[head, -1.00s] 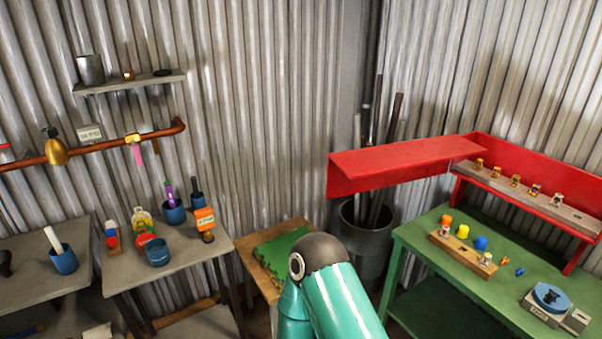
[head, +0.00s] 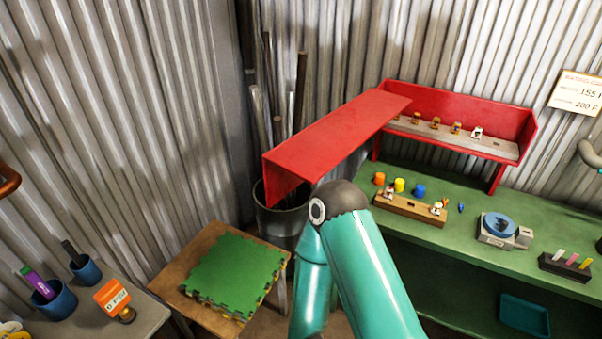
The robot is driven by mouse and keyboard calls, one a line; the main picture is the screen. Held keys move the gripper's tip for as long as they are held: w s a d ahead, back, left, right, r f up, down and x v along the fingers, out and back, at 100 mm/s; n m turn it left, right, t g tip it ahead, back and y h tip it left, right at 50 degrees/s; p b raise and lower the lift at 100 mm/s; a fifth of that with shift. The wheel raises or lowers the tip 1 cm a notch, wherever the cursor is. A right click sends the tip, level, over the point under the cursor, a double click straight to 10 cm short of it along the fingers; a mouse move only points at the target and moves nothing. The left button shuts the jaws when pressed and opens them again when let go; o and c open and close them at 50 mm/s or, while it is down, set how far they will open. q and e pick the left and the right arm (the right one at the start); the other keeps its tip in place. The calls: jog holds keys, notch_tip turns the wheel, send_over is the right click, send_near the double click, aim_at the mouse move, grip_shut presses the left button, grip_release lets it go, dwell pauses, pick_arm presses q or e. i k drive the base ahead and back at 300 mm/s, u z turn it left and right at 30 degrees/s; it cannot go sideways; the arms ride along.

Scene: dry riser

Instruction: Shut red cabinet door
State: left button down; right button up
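The red cabinet (head: 462,108) stands on the back of the green bench on the right, its front open. Several small figures show on its grey shelf, with one empty hole at the right end. The red door (head: 338,132), a long panel with a folded-down edge, sticks out from the cabinet's left end toward me, over the dark bin. It stands wide open. One of my teal arms rises from the bottom middle, its elbow just below the door in the picture; I cannot tell whether they touch. Neither gripper is in view.
On the green bench (head: 565,252) are a wooden block (head: 410,209) with figures, coloured pots and a blue-topped scale (head: 498,228). A dark bin (head: 280,222) holds long rods. A small wooden table with a green mat (head: 235,270) stands left of my arm.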

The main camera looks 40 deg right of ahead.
aim_at(307, 156)
jog(key=z, duration=0.4)
jog(key=i, duration=0.85)
jog(key=z, duration=0.5)
jog(key=k, duration=0.85)
jog(key=z, duration=0.2)
jog(key=i, duration=0.85)
jog(key=u, duration=0.1)
